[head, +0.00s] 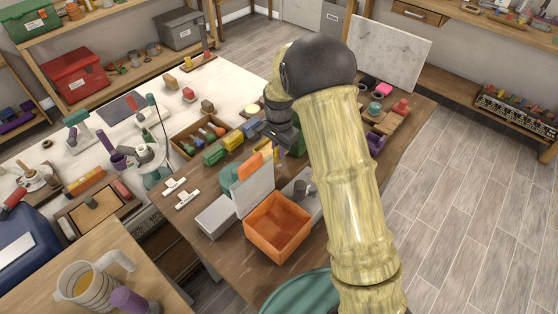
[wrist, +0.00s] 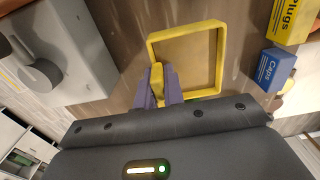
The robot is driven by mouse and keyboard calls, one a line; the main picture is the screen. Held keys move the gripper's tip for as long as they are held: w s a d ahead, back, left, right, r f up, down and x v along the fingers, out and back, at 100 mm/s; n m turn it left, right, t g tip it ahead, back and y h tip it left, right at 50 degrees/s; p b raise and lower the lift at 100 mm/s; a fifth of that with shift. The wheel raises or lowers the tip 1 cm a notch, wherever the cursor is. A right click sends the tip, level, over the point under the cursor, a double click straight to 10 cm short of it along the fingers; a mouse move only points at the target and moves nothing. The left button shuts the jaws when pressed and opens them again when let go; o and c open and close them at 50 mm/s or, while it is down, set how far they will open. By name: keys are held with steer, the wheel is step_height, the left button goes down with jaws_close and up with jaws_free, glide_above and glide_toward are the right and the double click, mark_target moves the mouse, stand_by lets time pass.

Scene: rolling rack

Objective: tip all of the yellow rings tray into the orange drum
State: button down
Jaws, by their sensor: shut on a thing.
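My gripper (wrist: 158,88) is shut on the near left part of the yellow tray (wrist: 187,31) in the wrist view. The tray is a square with a raised yellow rim and a brown inside; I see no rings in it. In the head view my gripper (head: 277,145) is small and partly hidden by my arm, over the far side of the bench, and the tray cannot be made out surely. An orange open container (head: 278,228), square rather than drum-shaped, stands on the bench nearer me. Its inside looks empty.
A grey panel (head: 252,190) stands upright behind the orange container, with a grey box (head: 216,216) to its left. A wooden crate (head: 199,136) of coloured items lies farther left. The wrist view shows yellow Plugs (wrist: 293,20) and blue Caps (wrist: 280,70) boxes beside the tray.

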step_height(320, 180, up, 4)
steer(key=shift+r, duration=0.2)
stand_by(0.3)
steer(key=c, duration=2.1)
jaws_free()
jaws_close()
